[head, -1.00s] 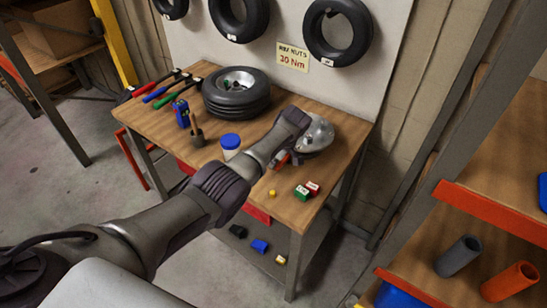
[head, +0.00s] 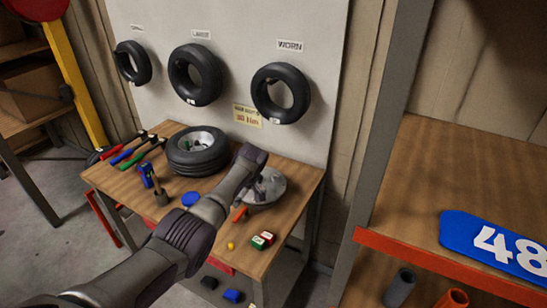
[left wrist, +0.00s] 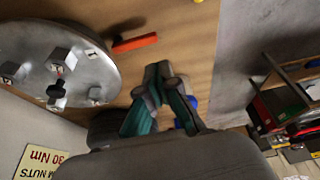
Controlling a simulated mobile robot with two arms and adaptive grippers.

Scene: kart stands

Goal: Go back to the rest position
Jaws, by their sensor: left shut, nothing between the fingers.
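My left gripper (left wrist: 158,72) is shut and empty in the left wrist view, above the workbench. In the head view my left arm comes in from the lower left, and its dark end (head: 248,160) is over the workbench (head: 118,184), beside the silver wheel hub (head: 268,186). The hub also shows in the left wrist view (left wrist: 85,75), to the left of the fingers. An orange-red bar (head: 240,214) lies beside the hub, apart from the fingers in the left wrist view (left wrist: 135,43). My right gripper is not in view.
A tyre on a rim (head: 198,152), colored-handled tools (head: 130,149), a blue cap (head: 191,199) and small green and red boxes (head: 262,240) are on the bench. Tyres hang on the board (head: 235,30). An orange-edged shelf (head: 400,170) holding a blue 48 plate (head: 495,245) stands right.

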